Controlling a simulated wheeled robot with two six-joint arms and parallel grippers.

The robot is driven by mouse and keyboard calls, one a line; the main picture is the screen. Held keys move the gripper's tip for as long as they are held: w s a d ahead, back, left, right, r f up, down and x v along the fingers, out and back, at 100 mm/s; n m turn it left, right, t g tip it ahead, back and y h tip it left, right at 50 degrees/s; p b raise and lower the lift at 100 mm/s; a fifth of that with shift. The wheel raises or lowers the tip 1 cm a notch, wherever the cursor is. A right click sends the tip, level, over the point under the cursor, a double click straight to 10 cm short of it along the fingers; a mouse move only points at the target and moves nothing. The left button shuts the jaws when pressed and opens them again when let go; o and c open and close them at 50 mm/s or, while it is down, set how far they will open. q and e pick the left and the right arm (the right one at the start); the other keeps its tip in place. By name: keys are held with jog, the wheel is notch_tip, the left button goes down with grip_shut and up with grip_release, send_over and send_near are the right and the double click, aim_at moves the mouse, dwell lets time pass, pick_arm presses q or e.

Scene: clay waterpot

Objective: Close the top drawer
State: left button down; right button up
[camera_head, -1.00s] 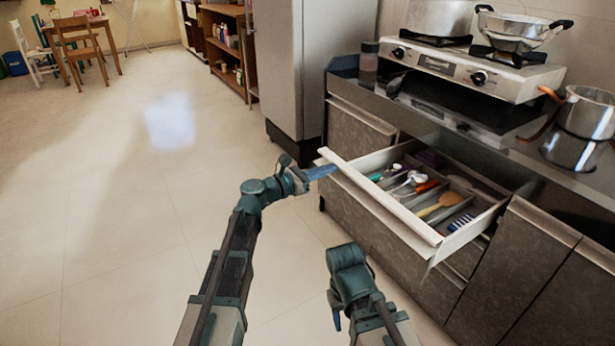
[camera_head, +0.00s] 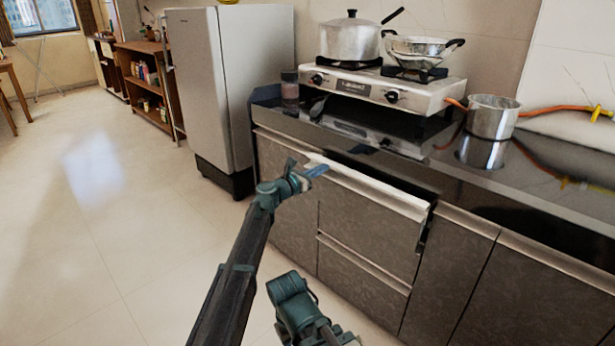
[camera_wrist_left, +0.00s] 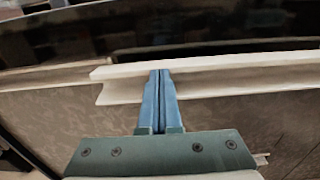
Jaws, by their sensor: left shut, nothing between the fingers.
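The top drawer (camera_head: 370,188) is in the counter below the stove, its pale front edge standing slightly out from the cabinet face. Its inside is hidden from the head view. In the left wrist view its pale front rim (camera_wrist_left: 225,78) crosses the picture, with a dark strip behind it. My left gripper (camera_head: 318,170) is shut and empty at the left part of the drawer front. In the left wrist view its blue fingertips (camera_wrist_left: 160,74) are together against the rim, apparently touching it. Part of my right arm shows at the bottom, but its gripper cannot be seen.
The dark countertop (camera_head: 540,178) carries a stove (camera_head: 375,90) with two pots and another pot (camera_head: 492,117) to the right. A fridge (camera_head: 215,85) stands left of the counter. The floor at left is clear.

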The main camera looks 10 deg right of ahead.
pick_arm(q)
jog(key=shift+x, duration=1.5)
jog(key=shift+s, duration=0.1)
